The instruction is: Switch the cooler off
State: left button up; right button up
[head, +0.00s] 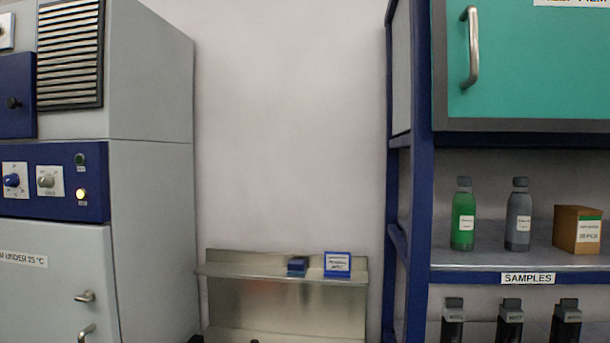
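A tall grey machine (155,200) with a dark vent grille (70,55) stands at the left; a partly cut-off label on it ends in "UNDER 25 °C" (22,258). It may be the cooler. Its blue control panel (100,180) carries a blue knob (11,180) and a grey knob (46,181), both on white plates. To their right are a dark green round button or lamp (79,159) and, below it, a lit yellowish lamp (81,194). The plate markings are too small to read. Neither of my grippers is in view.
A metal shelf (225,269) on the wall holds a blue block (297,266) and a small sign (337,264). A blue rack (421,200) at the right holds bottles, a brown box (577,230) and a teal cabinet (540,70). Door handles (85,296) protrude low on the machine.

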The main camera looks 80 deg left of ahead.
aim_at(47, 181)
jog(key=u, duration=4.2)
